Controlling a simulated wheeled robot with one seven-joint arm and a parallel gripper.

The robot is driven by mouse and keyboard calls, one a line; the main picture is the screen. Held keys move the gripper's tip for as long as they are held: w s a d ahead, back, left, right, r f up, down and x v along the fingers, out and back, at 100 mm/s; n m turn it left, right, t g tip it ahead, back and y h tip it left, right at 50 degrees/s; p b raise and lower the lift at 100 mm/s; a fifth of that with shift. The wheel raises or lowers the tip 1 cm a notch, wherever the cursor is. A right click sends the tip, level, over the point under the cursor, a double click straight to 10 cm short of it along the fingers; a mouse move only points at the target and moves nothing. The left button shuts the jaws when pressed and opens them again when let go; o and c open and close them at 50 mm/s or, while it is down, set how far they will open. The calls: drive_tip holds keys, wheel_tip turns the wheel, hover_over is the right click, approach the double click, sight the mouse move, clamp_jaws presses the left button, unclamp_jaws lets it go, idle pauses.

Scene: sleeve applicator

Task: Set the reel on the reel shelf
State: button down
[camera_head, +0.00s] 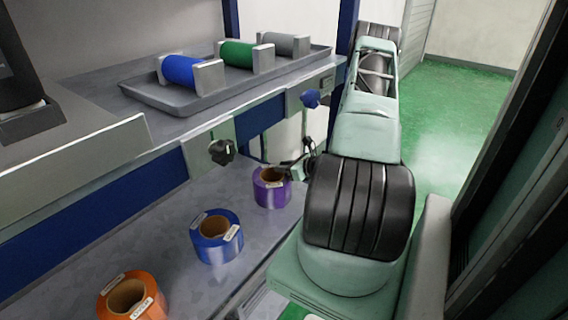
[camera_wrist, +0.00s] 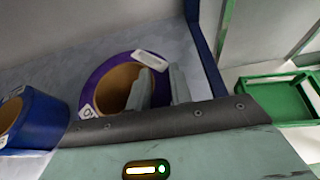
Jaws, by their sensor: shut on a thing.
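A purple reel (camera_head: 272,192) with a brown core and white labels is at the far end of the lower grey shelf (camera_head: 160,235), upright with its bore facing up. My gripper (camera_head: 292,168) reaches it from the right. In the wrist view my gripper (camera_wrist: 162,78) is shut on the right wall of the purple reel (camera_wrist: 92,82), one finger inside the bore and one outside. Whether the reel's base touches the shelf is hard to tell. A blue reel (camera_head: 222,249) and an orange reel (camera_head: 151,306) stand on the same shelf, nearer the camera.
Above is a bench with a grey tray (camera_head: 185,106) holding blue, green and grey rollers. Black (camera_head: 222,152) and blue (camera_head: 311,99) knobs stick out from its front. A blue post (camera_wrist: 204,55) stands beside the purple reel. A green tray (camera_wrist: 275,102) lies at the right.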

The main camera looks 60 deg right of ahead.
drive_tip(key=c, duration=1.7)
unclamp_jaws()
drive_tip(key=shift+f, duration=0.1)
drive_tip(key=o, duration=0.4)
drive_tip(key=shift+o, duration=0.2)
drive_tip(key=shift+r, duration=0.2)
drive_tip(key=v, duration=1.2)
drive_tip(key=shift+p, duration=0.45)
drive_tip(key=shift+s, duration=0.1)
